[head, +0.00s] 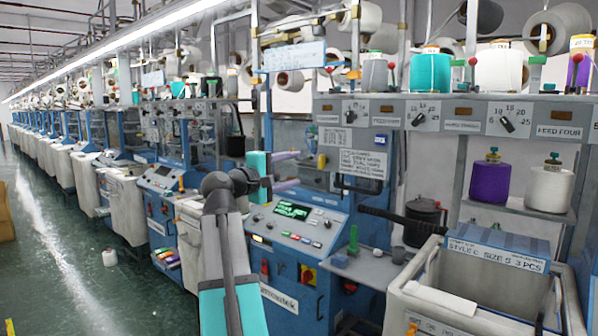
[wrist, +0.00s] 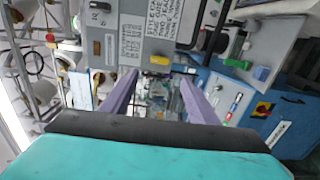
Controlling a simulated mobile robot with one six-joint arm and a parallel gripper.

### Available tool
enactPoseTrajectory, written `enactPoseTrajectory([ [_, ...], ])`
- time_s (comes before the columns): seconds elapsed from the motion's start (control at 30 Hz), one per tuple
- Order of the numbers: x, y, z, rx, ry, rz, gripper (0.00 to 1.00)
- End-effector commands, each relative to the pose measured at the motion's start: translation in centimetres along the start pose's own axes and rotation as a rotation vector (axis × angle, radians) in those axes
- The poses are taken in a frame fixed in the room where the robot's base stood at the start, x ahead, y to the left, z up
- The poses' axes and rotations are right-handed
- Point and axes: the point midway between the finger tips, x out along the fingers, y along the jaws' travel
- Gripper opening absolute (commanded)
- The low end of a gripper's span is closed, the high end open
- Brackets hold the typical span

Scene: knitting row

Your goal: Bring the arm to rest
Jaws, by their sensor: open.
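My arm rises from the bottom middle of the head view, with its gripper (head: 287,171) in front of a blue knitting machine (head: 300,262). The two purple fingers point right, toward the machine. In the wrist view my gripper (wrist: 160,98) has its fingers wide apart with nothing between them. The machine's control panel (head: 300,222) with a green display is just below the gripper. I cannot tell the exact gap between the fingers and the machine.
A grey bin (head: 490,290) stands at the lower right. A shelf at the right holds a purple cone (head: 490,180) and a white cone (head: 549,188). A long row of machines runs back left. The green floor (head: 60,260) at left is mostly clear, with a small white object (head: 109,257).

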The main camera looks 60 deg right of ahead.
Motion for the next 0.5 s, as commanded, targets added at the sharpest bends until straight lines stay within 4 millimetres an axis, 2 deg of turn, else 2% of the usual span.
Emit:
enactPoseTrajectory([
  [0.13,-0.78,-0.07,0.08,0.0,-0.001,0.0,0.55],
  [0.5,-0.87,-0.02,0.05,0.0,-0.001,-0.001,0.55],
])
